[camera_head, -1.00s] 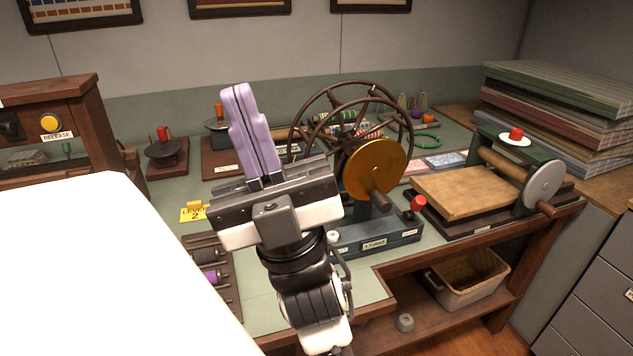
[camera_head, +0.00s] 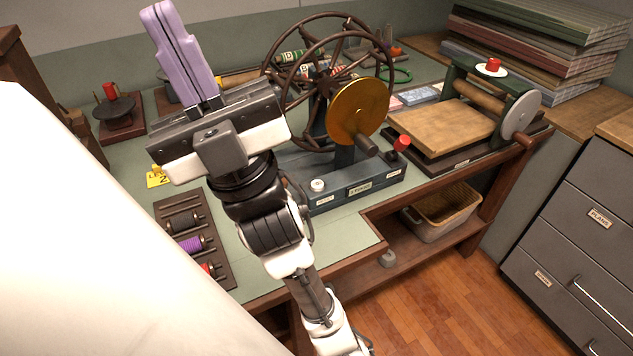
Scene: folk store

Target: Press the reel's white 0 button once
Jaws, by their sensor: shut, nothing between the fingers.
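The reel (camera_head: 327,80) stands on the bench, with dark spoked wheels, a brass disc (camera_head: 358,110) and a dark blue-grey base (camera_head: 345,190). A small white button (camera_head: 318,185) sits at the left end of the base; its marking is too small to read. A red-knobbed lever (camera_head: 402,143) stands at the base's right end. My gripper (camera_head: 160,8) points up and away, left of the reel, with its long purple fingers shut together and nothing between them. It is apart from the white button, and my wrist hides part of the bench left of the base.
A rack of thread spools (camera_head: 194,243) lies at the bench's front left. A press with a wooden board (camera_head: 446,117) stands right of the reel. A basket (camera_head: 440,213) sits on the shelf below. Grey drawers (camera_head: 600,217) stand at the right. The green bench top in front of the reel's base is clear.

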